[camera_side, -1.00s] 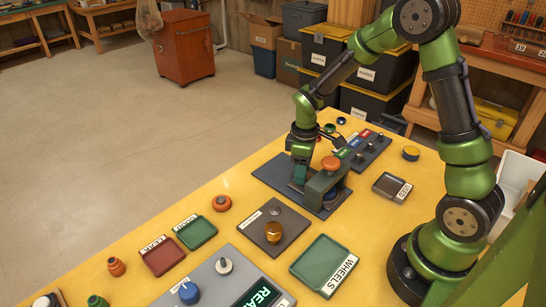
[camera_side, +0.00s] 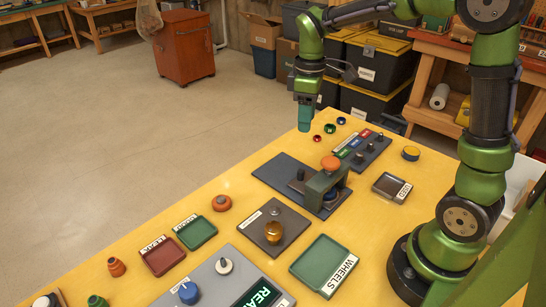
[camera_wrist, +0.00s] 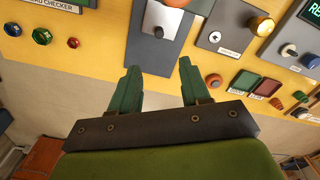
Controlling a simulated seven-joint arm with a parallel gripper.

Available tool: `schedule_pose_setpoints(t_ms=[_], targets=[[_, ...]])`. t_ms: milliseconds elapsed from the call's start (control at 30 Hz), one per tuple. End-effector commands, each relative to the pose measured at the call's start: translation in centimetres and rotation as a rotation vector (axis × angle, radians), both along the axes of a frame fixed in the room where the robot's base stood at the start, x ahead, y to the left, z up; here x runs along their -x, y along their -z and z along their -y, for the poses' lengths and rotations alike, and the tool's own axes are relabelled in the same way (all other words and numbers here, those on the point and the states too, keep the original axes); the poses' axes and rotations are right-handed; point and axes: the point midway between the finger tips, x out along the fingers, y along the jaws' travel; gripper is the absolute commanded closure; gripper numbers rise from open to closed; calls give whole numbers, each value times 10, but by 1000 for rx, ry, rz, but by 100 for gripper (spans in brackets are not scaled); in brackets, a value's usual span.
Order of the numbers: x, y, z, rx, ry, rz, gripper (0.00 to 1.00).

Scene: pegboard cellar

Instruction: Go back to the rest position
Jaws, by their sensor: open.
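My gripper (camera_side: 304,120) hangs in the air above the far left edge of the yellow table (camera_side: 225,200), its fingers pointing down. In the wrist view my gripper (camera_wrist: 158,70) shows two green fingers spread apart with nothing between them. Below and in front of it lies a dark plate (camera_side: 272,172) with a press-like fixture (camera_side: 326,185) that has an orange knob (camera_side: 331,163). The gripper is clear of the fixture. The dark plate also shows in the wrist view (camera_wrist: 150,55), beyond the fingers.
A dark block (camera_side: 363,148) with colored labels and small rings (camera_side: 330,128) lie at the table's far end. A green wheels tray (camera_side: 322,262), red tray (camera_side: 163,256) and knobbed plate (camera_side: 270,225) stand nearer. Dark bins (camera_side: 375,65) stand behind. The floor at left is open.

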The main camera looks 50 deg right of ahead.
Motion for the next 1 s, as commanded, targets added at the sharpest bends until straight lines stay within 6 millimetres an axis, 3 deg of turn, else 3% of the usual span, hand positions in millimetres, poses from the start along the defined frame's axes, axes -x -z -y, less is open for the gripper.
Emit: schedule_pose_setpoints(t_ms=[267, 467, 767, 1000], targets=[[0, 0, 0, 0, 7, 0, 53], [2, 9, -3, -10, 158, 17, 53], [54, -16, -36, -130, 564, 213, 53], [110, -37, -65, -312, 802, 395, 53]])
